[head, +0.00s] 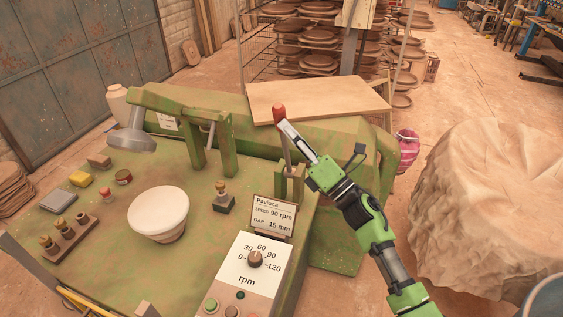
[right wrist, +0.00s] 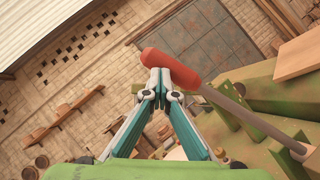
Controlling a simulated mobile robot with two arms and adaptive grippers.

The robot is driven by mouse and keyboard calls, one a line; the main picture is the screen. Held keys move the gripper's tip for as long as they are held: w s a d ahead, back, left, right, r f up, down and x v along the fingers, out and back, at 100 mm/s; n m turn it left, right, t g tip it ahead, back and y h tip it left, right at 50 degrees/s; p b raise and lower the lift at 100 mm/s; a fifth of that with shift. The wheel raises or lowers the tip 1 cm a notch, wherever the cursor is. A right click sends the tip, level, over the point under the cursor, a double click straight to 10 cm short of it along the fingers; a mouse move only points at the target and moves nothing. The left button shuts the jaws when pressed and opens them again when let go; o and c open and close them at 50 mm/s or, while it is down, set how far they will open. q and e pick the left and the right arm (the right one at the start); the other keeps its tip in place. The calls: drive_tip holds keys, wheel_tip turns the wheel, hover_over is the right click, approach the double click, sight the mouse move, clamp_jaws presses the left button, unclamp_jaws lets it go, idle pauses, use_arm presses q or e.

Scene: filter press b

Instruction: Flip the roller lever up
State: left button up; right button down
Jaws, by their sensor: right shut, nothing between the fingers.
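The roller lever has a red grip (head: 279,114) on a thin metal rod (head: 287,152) that rises from a green bracket on the machine. It stands nearly upright in the head view. My right gripper (head: 284,125) is shut and empty, with its fingertips right at the red grip. In the right wrist view, the red grip (right wrist: 172,66) lies across the tips of my closed fingers (right wrist: 160,76), not between them. I cannot tell for sure whether they touch. My left gripper is not in view.
The green machine table (head: 100,230) carries a white bowl (head: 158,212), a speed panel (head: 243,275) with a knob, a sign (head: 272,217) and small blocks. A wooden board (head: 318,99) lies behind the lever. A large covered mound (head: 500,200) stands at right.

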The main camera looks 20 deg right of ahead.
drive_tip(key=w+d+r+m+h+b, duration=0.1)
drive_tip(key=w+d+r, duration=0.2)
drive_tip(key=w+d, duration=0.2)
drive_tip(key=w, duration=0.3)
drive_tip(key=shift+d+r+m, duration=0.15)
drive_tip(key=shift+r+m, duration=0.05)
drive_tip(key=shift+m, duration=0.2)
drive_tip(key=shift+w+r, duration=0.1)
drive_tip(key=shift+b, duration=0.3)
